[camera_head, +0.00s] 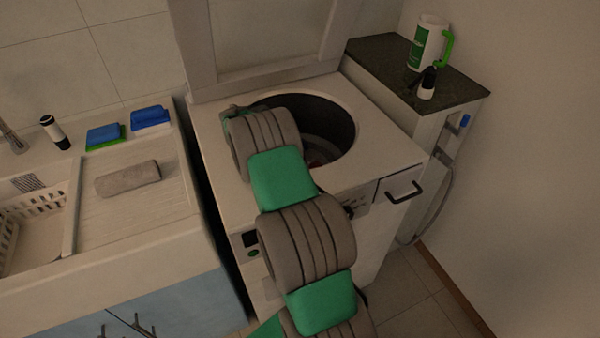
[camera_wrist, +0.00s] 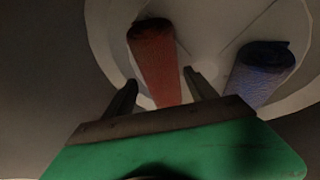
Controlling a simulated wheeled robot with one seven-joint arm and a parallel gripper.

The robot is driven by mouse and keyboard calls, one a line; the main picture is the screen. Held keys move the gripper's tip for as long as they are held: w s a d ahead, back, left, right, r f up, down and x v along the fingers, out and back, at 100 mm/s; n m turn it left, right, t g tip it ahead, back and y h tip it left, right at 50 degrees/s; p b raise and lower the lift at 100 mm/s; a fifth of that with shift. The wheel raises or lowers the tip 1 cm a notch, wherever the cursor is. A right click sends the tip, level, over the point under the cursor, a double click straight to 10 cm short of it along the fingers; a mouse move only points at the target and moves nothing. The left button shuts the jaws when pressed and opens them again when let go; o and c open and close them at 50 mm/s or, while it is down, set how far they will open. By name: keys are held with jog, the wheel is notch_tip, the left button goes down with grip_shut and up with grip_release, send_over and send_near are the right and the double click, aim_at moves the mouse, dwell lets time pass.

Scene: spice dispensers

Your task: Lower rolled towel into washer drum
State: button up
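The washer (camera_head: 385,150) stands open with its lid raised, and its drum (camera_head: 335,115) opens upward. My arm reaches over the opening, and my gripper is hidden from the head view. In the wrist view my gripper (camera_wrist: 160,85) is open, with two dark fingers apart. A red rolled towel (camera_wrist: 155,62) is in the drum, seen between the fingers, with gaps on both sides. A blue rolled towel (camera_wrist: 262,70) is in the drum to the right of the fingers. A grey-beige rolled towel (camera_head: 128,178) lies on the counter at left.
Left of the washer, the counter (camera_head: 140,210) holds a white basket (camera_head: 38,208), blue and green sponges (camera_head: 105,135) and a dark bottle (camera_head: 54,132).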

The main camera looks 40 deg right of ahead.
jog(key=shift+o, duration=0.5)
jog(key=shift+r, duration=0.1)
notch_tip(320, 180, up, 28)
jog(key=p, duration=2.2)
jog(key=w+a+r+n+t+b, duration=0.1)
jog(key=a+n+b, duration=0.1)
jog(key=a, duration=0.4)
jog(key=w+a+r+n+t+h+b, duration=0.1)
jog(key=a+n+b, duration=0.1)
jog(key=a, duration=0.4)
jog(key=shift+w+n+t, duration=0.25)
jog(key=shift+n+t, duration=0.05)
jog(key=shift+n, duration=0.6)
